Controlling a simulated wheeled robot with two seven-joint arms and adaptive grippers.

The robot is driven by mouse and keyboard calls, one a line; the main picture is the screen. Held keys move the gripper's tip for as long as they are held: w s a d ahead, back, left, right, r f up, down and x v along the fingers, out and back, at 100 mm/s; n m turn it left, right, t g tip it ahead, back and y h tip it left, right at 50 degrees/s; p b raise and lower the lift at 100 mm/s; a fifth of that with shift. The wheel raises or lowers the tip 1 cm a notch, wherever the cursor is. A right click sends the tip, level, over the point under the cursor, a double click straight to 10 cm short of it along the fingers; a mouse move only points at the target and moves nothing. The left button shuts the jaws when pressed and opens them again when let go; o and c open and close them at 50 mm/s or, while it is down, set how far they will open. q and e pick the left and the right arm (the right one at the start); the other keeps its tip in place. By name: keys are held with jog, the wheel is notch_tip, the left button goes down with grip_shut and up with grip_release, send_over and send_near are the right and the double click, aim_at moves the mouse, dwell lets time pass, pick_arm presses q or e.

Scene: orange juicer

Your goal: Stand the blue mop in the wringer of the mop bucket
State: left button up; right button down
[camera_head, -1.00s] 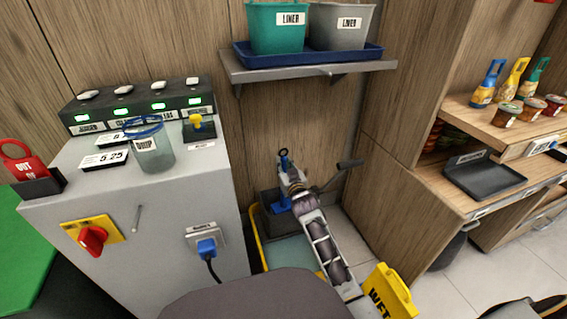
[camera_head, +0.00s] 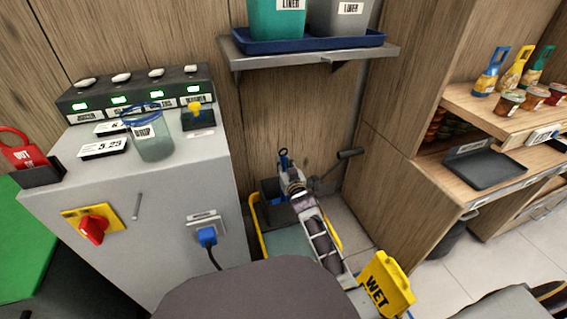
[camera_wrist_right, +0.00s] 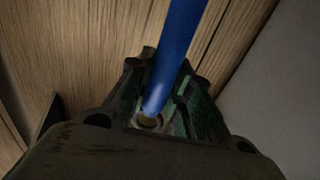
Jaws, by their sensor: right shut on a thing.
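My right gripper (camera_head: 287,172) is at the end of my arm, above the mop bucket by the back wall. It is shut on the blue mop, whose blue handle top (camera_head: 284,157) shows just past the fingers. In the right wrist view the blue handle (camera_wrist_right: 180,45) runs up from between the dark fingers (camera_wrist_right: 160,108). The mop bucket (camera_head: 257,232) has a yellow rim and stands on the floor. A lever with a dark grip (camera_head: 350,154) stands beside it. My arm hides most of the wringer and the mop's lower end, so I cannot tell whether they meet. My left gripper is out of view.
A yellow wet-floor sign (camera_head: 385,284) stands at front right. A grey cabinet (camera_head: 140,210) is close on the left. A wall shelf (camera_head: 310,60) with liner bins is above. A wooden counter (camera_head: 470,185) stands at right, with tiled floor between.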

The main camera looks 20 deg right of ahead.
jog(key=shift+r, duration=0.1)
dwell(0.3)
jog(key=c, duration=1.2)
grip_release()
jog(key=s, duration=1.2)
jog(key=shift+d, duration=0.1)
